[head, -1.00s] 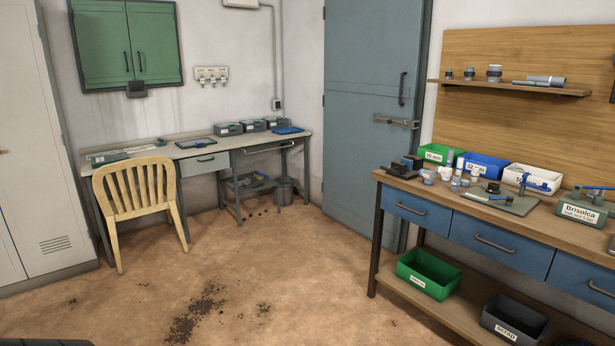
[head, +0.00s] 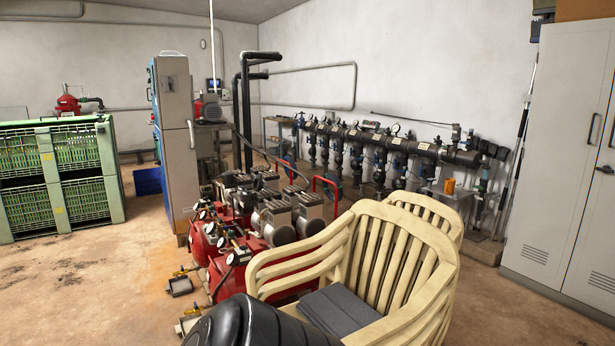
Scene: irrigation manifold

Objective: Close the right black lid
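Neither of my grippers is in the head view. A black, rounded, ribbed object (head: 245,325) shows at the bottom edge, in front of the cream plastic chairs (head: 425,255). It is cut off by the frame, and I cannot tell whether it is a lid or whether it is open or shut. No other black lid can be made out clearly.
Red compressors (head: 235,275) stand left of the chairs, with small gauges and valves on the floor beside them. A pipe manifold (head: 375,140) runs along the back wall. Green crates (head: 60,180) stand at left, a grey cabinet (head: 560,150) at right. Floor at left is clear.

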